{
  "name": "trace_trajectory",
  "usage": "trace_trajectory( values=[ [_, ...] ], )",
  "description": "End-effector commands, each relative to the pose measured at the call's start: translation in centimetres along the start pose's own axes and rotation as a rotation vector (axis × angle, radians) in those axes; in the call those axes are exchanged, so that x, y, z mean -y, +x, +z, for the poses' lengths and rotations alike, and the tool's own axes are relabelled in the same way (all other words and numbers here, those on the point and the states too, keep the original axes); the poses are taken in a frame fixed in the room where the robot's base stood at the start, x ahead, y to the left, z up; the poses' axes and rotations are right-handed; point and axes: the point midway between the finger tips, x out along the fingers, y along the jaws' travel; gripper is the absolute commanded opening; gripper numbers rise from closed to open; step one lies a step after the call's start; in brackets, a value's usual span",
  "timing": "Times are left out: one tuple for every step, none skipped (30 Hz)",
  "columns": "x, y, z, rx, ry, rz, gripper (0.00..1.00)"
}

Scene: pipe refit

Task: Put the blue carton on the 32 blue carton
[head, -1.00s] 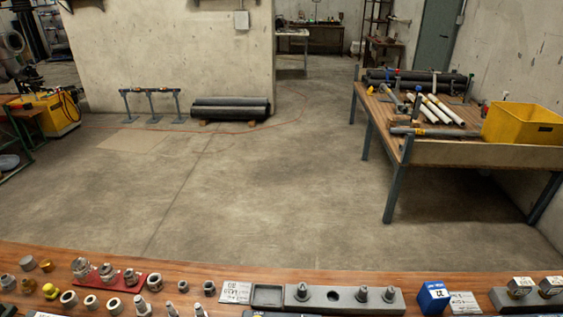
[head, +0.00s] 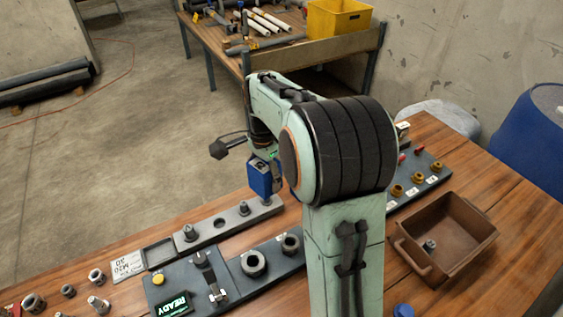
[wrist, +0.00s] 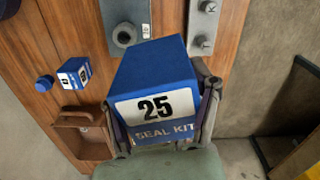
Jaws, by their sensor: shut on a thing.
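My gripper (wrist: 162,112) is shut on a blue carton (wrist: 155,72) marked "25" and "SEAL KIT", one finger on each side of it. In the head view the held carton (head: 263,177) hangs above the right end of a grey rail, partly hidden by my arm. A second blue carton (wrist: 74,73) with a white label stands on the wooden bench, apart from the held one, at left in the wrist view. Its number is too small to read there. No carton marked 32 can be made out in the head view now; my arm covers part of the bench.
The grey rail (head: 245,213) bears upright studs. A dark fixture with a READY display (head: 173,306) lies in front of it. A brown bin (head: 430,262) stands right of my arm, near a board with brass fittings (head: 414,191). A blue round knob (wrist: 45,82) is beside the second carton.

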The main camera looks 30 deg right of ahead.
Motion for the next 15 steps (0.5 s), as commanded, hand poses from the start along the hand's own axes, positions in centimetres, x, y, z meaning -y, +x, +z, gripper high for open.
trace_trajectory(
  values=[
    [-1.2,0.1,-2.3,0.000,0.066,0.001,0.24],
    [-1.9,0.2,-3.3,0.000,0.097,0.000,0.24],
    [-2.8,0.4,-4.4,0.000,0.134,0.001,0.24],
    [-3.4,0.5,-5.1,0.000,0.158,0.001,0.24],
    [-3.9,0.6,-5.8,0.000,0.179,0.001,0.24],
    [-4.5,0.7,-6.4,0.000,0.203,0.000,0.24],
    [-4.8,0.7,-6.8,0.000,0.216,0.000,0.24],
    [-5.1,0.7,-7.2,0.000,0.227,0.000,0.24],
    [-5.3,0.8,-7.6,0.000,0.238,0.000,0.24],
    [-5.3,0.9,-7.9,0.001,0.244,0.001,0.24],
    [-5.1,1.1,-8.2,0.001,0.248,0.001,0.24],
    [-4.7,1.4,-8.7,0.001,0.250,0.001,0.24],
    [-4.3,1.7,-9.2,0.000,0.251,0.001,0.24],
    [-3.8,2.1,-9.7,0.000,0.251,0.001,0.24],
    [-3.0,2.5,-10.4,0.000,0.250,0.001,0.24]
  ],
)
